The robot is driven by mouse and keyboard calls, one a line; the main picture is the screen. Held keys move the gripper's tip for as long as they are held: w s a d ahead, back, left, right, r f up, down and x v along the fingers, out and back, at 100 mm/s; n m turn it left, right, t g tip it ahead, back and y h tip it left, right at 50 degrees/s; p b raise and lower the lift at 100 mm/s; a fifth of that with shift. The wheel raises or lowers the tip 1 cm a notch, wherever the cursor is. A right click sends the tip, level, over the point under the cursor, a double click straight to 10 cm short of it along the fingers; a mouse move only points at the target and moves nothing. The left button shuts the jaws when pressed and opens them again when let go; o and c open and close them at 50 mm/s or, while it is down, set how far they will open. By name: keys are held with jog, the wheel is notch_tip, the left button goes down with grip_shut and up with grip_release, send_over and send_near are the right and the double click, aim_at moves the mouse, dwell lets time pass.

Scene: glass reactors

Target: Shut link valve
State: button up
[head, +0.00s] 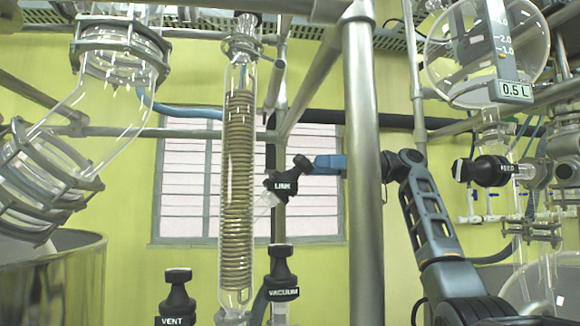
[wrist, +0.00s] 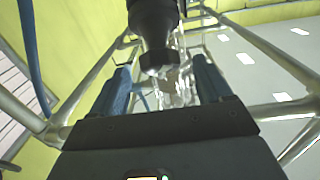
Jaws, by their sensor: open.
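The link valve (head: 283,184) is black with a white LINK label. It sits just right of the tall glass coil column (head: 238,180), and its knob (head: 302,163) points up and right. My gripper (head: 322,164) shows its blue fingers just right of that knob; a steel post hides part of it. In the wrist view, my gripper (wrist: 163,70) has its two blue fingers apart, with a black knob (wrist: 153,30) ahead between them. Clear glass shows beyond the knob. I cannot tell whether the fingers touch the knob.
A thick steel post (head: 362,200) stands between the head camera and my gripper. The vacuum valve (head: 281,275) and vent valve (head: 176,300) stand below. The feed valve (head: 487,171) and a 0.5 L glass vessel (head: 485,50) are at the right. Steel rails cross behind.

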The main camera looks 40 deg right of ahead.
aim_at(300, 169)
jog(key=shift+p+x, duration=0.55)
jog(key=shift+x, duration=2.55)
jog(key=c, duration=1)
jog(key=shift+o, duration=0.2)
jog(key=shift+m+t+h, duration=0.3)
jog(key=shift+m+t, duration=0.1)
jog(key=shift+m, duration=0.1)
